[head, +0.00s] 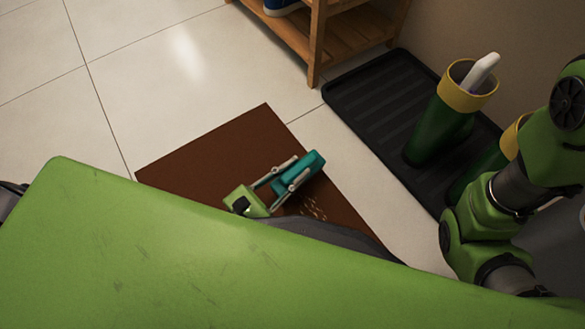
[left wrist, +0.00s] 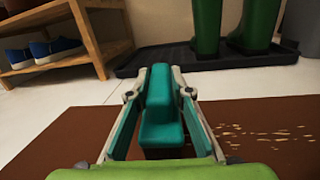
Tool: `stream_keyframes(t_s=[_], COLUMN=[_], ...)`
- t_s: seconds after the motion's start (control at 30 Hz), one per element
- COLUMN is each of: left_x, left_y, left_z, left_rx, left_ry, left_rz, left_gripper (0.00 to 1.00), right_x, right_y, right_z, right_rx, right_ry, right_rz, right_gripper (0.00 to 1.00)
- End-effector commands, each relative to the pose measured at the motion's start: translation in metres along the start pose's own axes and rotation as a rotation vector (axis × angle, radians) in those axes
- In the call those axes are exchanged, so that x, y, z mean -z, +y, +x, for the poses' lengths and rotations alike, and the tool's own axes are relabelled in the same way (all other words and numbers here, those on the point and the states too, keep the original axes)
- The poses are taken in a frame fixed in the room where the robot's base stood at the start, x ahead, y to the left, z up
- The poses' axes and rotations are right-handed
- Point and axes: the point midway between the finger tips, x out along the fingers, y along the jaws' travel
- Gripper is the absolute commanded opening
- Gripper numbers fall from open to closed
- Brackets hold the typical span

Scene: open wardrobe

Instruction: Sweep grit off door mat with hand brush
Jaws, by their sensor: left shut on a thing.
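The brown door mat (head: 205,155) lies on the tiled floor, partly hidden by my green body in the head view. The teal hand brush (head: 308,165) is over the mat, held between the fingers of my left gripper (head: 290,175), which is shut on it. The brush (left wrist: 160,100) also fills the space between the fingers in the left wrist view; its bristles are hidden. Pale grit (head: 313,208) lies scattered on the mat beside the gripper, and right of the brush in the left wrist view (left wrist: 270,133). My right gripper is not visible.
A black ridged boot tray (head: 370,100) lies beyond the mat, holding green boots (head: 440,130) with yellow tops; one has a white object (head: 483,72) in it. A wooden shelf (head: 345,50) with blue shoes (left wrist: 57,48) stands nearby. Bare tiles (head: 130,65) lie at left.

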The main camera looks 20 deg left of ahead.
Motion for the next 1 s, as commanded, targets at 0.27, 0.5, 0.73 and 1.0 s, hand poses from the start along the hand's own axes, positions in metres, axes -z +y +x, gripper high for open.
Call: stream_keyframes(t_s=[0.27,0.5,0.73,1.0], left_x=[0.011,0.015,0.018,0.024], left_y=[-0.049,-0.037,-0.029,-0.003], left_z=[-0.025,-0.024,-0.023,-0.02], left_rx=[0.086,0.087,0.086,0.084], left_ry=[0.051,0.051,0.052,0.057], left_rz=[-0.106,-0.106,-0.101,-0.095], left_gripper=[0.0,0.0,0.0,0.0], right_x=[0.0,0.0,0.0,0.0], right_y=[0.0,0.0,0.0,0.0], right_z=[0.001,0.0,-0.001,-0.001], right_rx=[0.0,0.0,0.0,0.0], right_ry=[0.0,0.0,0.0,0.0], right_rz=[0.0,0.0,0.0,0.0], right_gripper=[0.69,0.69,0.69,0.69])
